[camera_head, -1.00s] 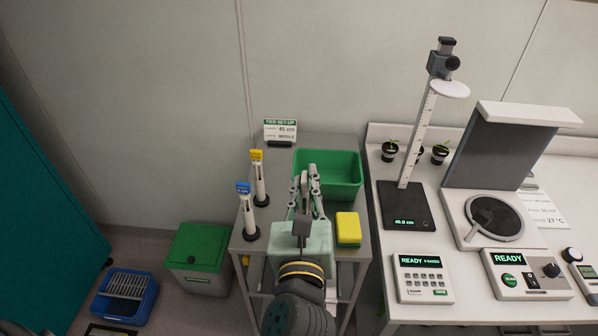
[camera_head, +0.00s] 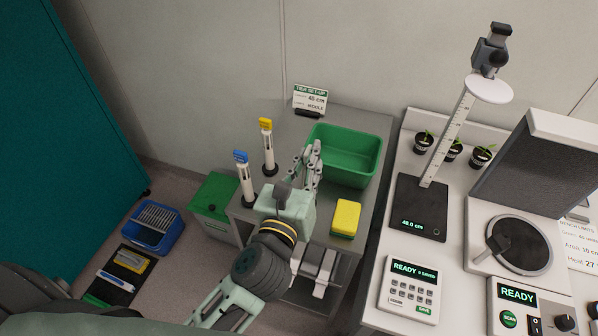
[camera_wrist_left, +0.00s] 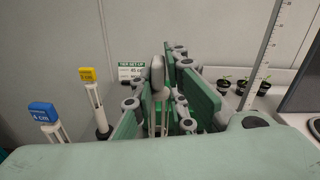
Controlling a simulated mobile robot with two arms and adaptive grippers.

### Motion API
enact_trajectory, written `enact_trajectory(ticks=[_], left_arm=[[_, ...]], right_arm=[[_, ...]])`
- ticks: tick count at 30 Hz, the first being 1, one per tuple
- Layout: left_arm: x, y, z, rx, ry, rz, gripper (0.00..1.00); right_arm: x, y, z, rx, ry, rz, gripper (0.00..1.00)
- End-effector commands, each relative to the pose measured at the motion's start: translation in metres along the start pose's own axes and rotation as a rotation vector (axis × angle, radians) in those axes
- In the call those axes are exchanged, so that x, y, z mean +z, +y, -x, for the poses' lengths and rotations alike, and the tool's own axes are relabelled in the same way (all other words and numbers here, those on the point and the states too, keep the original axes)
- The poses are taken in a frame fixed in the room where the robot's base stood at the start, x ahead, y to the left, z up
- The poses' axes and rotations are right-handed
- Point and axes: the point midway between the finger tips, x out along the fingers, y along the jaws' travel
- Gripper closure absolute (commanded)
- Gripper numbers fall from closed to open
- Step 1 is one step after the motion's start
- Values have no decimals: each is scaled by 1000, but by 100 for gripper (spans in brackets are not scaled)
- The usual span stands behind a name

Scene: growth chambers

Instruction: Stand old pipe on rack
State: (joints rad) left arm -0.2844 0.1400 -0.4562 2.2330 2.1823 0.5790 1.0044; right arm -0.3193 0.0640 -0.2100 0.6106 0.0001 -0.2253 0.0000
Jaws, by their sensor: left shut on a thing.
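My left gripper (camera_head: 312,160) is shut at the near left corner of the green tub, over the grey cart. In the left wrist view its green-padded fingers (camera_wrist_left: 165,110) close around a thing that they mostly hide; a pale grey upright piece (camera_wrist_left: 157,75) shows between them, seemingly the old pipe. Two white posts on black feet stand upright on the cart's left side, one with a blue tag (camera_head: 246,182) and one with a yellow tag (camera_head: 269,150). I cannot tell for sure which thing is the rack. My right gripper is not in view.
The cart (camera_head: 362,120) also bears a green tub (camera_head: 345,150), a yellow sponge (camera_head: 346,217) and a sign (camera_head: 310,98). The white bench to the right holds a scale (camera_head: 419,207), a keypad and small plants. A green bin (camera_head: 213,205) and blue crate (camera_head: 154,227) stand on the floor.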

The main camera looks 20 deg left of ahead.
Motion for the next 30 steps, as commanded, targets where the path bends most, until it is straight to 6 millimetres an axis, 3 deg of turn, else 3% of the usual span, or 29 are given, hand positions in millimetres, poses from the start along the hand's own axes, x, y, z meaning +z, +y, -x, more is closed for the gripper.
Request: enact_trajectory(ticks=[4, 9, 12, 20, 30], left_arm=[[-14, 22, -14, -2, -3, -1, 100], [-17, 31, -19, -1, -2, 2, 100], [-25, 32, -19, -1, -1, 3, 100], [-56, 36, -19, -1, -3, 2, 100], [-55, 35, -19, -1, -2, 2, 100]], right_arm=[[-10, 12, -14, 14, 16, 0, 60], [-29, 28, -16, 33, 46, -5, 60], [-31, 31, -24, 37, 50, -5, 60], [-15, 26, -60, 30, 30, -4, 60], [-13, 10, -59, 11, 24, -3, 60]])
